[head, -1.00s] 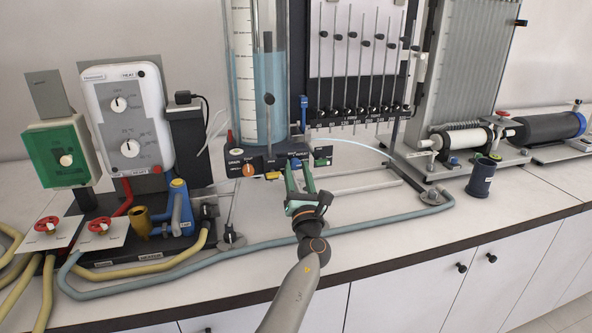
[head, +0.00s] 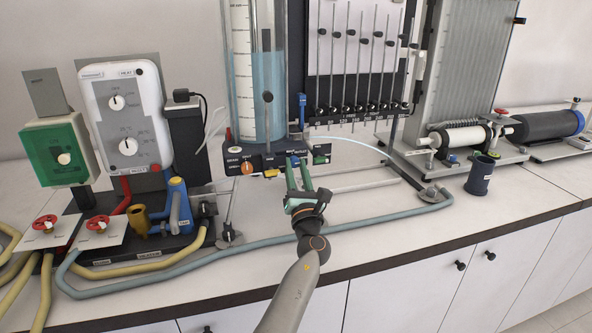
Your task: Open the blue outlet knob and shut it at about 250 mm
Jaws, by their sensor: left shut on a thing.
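The clear tank (head: 267,85) holds pale blue water, with a white scale (head: 242,70) on its left side; its numbers are too small to read. The blue outlet knob (head: 294,161) sits on the dark block (head: 268,158) at the tank's foot, mostly covered by the fingers. My left gripper (head: 297,165) reaches it from the front and is shut on it. My right gripper is not in view.
A grey-blue hose (head: 375,215) runs along the bench under my arm. A dark cup (head: 480,176) stands to the right.

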